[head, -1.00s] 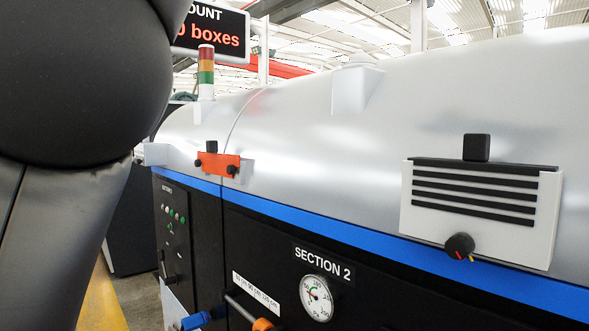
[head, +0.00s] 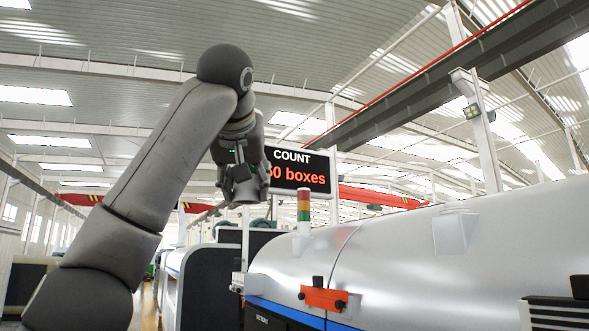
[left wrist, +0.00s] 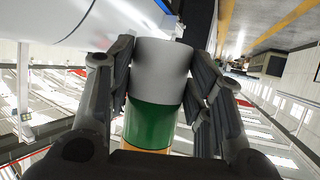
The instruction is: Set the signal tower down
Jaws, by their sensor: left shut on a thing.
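My left gripper (head: 245,183) is raised in the middle of the head view, pointing down. In the left wrist view its two fingers are closed on both sides of a signal tower (left wrist: 157,72). This tower has a pale grey-white base, a green band and an orange band; its far end is hidden by my gripper. The base points away from my palm. Another signal tower (head: 304,207), banded red, orange and green on a white base, stands upright on the machine (head: 390,250), right of my gripper. My right gripper is out of view.
A count display (head: 300,172) is behind my left gripper. An orange-red bracket with black knobs (head: 323,298) sits on the machine's front, and a white block (head: 455,232) juts from its curved cover.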

